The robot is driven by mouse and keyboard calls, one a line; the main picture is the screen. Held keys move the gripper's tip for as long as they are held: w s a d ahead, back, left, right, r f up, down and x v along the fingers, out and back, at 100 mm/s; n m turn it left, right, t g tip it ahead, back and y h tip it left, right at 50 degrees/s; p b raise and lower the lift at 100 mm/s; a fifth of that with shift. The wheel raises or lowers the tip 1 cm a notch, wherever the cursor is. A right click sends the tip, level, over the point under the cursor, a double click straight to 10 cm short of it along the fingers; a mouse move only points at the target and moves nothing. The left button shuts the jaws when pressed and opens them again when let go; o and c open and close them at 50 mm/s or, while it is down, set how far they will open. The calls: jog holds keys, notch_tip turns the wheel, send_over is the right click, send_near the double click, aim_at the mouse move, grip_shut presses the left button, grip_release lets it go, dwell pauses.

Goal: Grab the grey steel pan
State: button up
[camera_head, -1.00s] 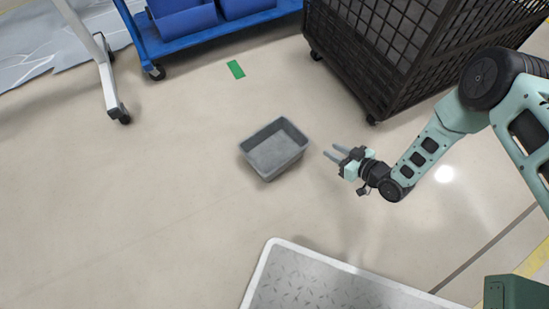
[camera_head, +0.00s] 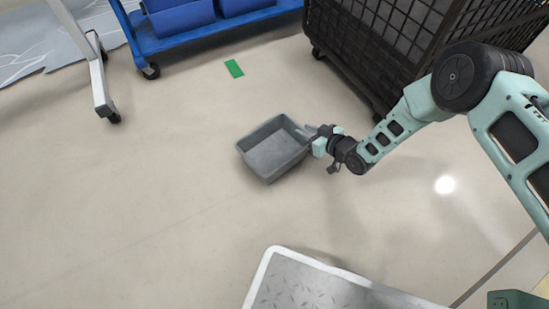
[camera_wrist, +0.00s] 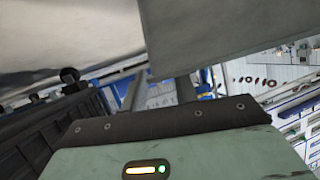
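The grey steel pan (camera_head: 272,152) is a deep rectangular tub on the floor, seen near the middle of the head view. My gripper (camera_head: 305,131) reaches in from the right, with its fingers at the pan's right rim. In the wrist view, a large grey face of the pan (camera_wrist: 225,30) fills the upper right, close to the fingers. The two fingers (camera_wrist: 160,92) stand apart with a gap between them, so my gripper is open. The pan partly hides the right finger. I cannot tell whether the rim lies between the fingers or whether they touch it.
A black mesh cage cart (camera_head: 385,50) stands behind my arm at the upper right. A blue trolley (camera_head: 190,38) with blue bins is at the back. A white-rimmed grey platform (camera_head: 330,285) lies in front. The floor left of the pan is clear, with a green marker (camera_head: 234,68) behind.

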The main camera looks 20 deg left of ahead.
jog(key=shift+b+x, duration=0.45)
jog(key=shift+x, duration=0.65)
jog(key=shift+a+f, duration=0.1)
grip_shut()
dwell(0.4)
jog(key=shift+w, duration=0.1)
